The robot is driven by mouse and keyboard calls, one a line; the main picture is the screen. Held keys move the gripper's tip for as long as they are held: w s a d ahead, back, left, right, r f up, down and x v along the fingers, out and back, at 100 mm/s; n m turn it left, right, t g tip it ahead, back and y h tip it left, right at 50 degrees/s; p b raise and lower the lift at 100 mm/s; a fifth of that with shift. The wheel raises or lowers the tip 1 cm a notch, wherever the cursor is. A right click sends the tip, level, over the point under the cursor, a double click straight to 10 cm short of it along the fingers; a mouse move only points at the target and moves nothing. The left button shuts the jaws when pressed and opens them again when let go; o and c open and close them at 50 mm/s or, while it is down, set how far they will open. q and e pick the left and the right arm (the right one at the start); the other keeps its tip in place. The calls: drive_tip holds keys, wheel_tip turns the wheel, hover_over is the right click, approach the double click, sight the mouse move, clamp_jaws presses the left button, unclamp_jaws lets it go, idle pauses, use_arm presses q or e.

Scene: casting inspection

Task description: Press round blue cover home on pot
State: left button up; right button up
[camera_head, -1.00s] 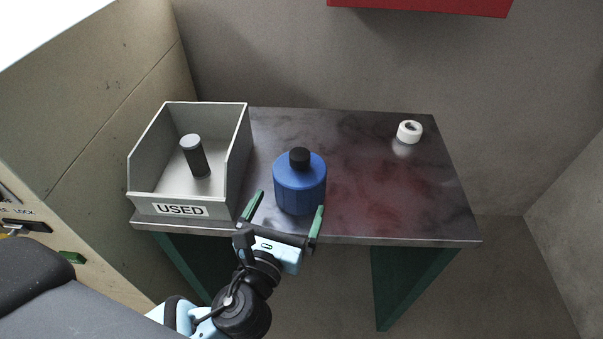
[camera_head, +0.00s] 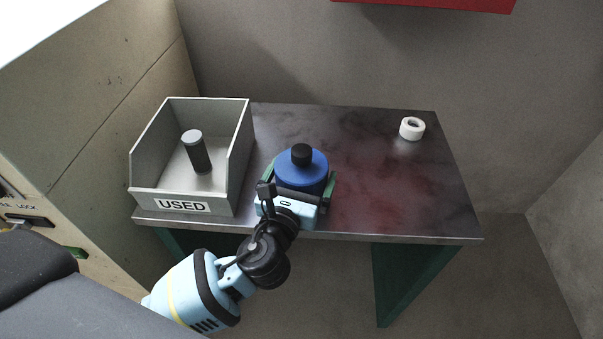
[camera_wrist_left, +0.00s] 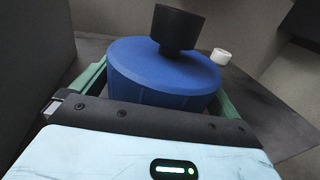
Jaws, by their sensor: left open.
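A round blue cover (camera_head: 316,162) with a black knob (camera_head: 301,154) stands upright near the front middle of the table. It also shows in the left wrist view (camera_wrist_left: 150,72), close in front of the palm. I cannot make out a separate pot; whatever is beneath the blue top is hidden by my gripper and the cover. My left gripper (camera_head: 301,180) is open, with one green finger on each side of the blue body. In the wrist view I cannot tell whether the fingers touch it. My right gripper is not in view.
A grey bin (camera_head: 144,198) labelled USED stands left of the blue cover, with a dark cylinder (camera_head: 197,152) inside. A white ring-shaped roll (camera_head: 412,128) lies at the back right. The table's right half (camera_head: 400,195) is mostly clear. A red object (camera_head: 430,3) hangs at the wall above.

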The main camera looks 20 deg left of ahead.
sight(301, 151)
use_arm(q)
drive_tip(key=c, duration=0.7)
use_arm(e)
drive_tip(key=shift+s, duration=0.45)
use_arm(q)
drive_tip(key=shift+r, duration=0.1)
wheel_tip(301, 151, up, 9)
drive_tip(key=p, duration=0.3)
drive_tip(key=shift+r, duration=0.45)
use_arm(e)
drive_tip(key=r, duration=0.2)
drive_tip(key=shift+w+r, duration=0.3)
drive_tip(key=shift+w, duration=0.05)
